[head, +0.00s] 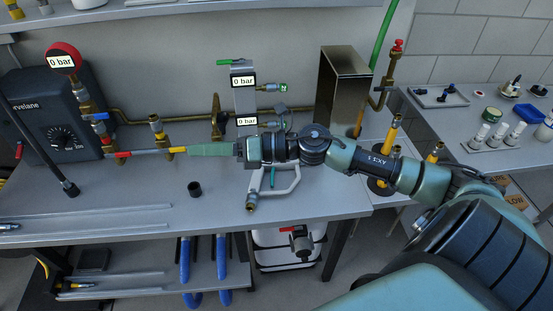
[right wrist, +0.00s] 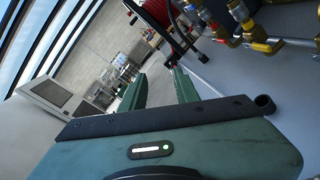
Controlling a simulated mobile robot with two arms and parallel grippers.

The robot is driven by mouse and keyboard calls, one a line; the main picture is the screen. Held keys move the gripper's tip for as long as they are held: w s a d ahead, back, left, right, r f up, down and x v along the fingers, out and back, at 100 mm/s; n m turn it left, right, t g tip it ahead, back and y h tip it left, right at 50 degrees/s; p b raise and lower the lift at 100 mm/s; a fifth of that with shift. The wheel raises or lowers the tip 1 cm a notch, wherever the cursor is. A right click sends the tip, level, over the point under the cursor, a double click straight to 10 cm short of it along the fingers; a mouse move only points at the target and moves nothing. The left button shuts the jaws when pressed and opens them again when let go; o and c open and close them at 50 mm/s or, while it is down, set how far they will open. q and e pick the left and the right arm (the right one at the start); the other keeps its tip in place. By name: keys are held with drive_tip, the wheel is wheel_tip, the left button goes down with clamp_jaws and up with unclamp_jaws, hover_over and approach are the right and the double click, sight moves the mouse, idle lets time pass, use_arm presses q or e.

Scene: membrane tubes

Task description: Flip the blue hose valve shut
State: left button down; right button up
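The blue valve handle (head: 97,116) sits on brass fittings below the red pressure gauge (head: 62,58), at the left of the bench in the head view. It looks roughly level there. My right gripper (head: 192,150) reaches in from the right and points left, apart from the blue handle and to its right. In the right wrist view its two green fingers (right wrist: 158,90) are spread with nothing between them. Brass fittings (right wrist: 258,44) show at the top right of that view. My left gripper is not in view.
A red-handled valve (head: 123,155) and a yellow part (head: 171,150) lie in line just left of my right gripper. A dark box with a dial (head: 58,132) stands behind the blue valve. A black rod (head: 40,148) leans at the left. A short black cylinder (head: 195,188) stands on the bench.

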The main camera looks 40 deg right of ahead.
drive_tip(key=s+d+f+m+t+h, duration=0.25)
drive_tip(key=f+m+h, duration=0.35)
drive_tip(key=m, duration=0.7)
drive_tip(key=s+d+f+m+t+h, duration=0.15)
drive_tip(key=d+f+m+h, duration=0.25)
drive_tip(key=m+h, duration=0.7)
drive_tip(key=s+a+f+m+g+y, duration=0.2)
drive_tip(key=s+f+m+g, duration=0.6)
drive_tip(key=s+f, duration=0.6)
drive_tip(key=f+m, duration=0.2)
drive_tip(key=shift+m+g+y, duration=0.3)
drive_tip(key=shift+y, duration=0.1)
drive_tip(key=shift+a, duration=0.1)
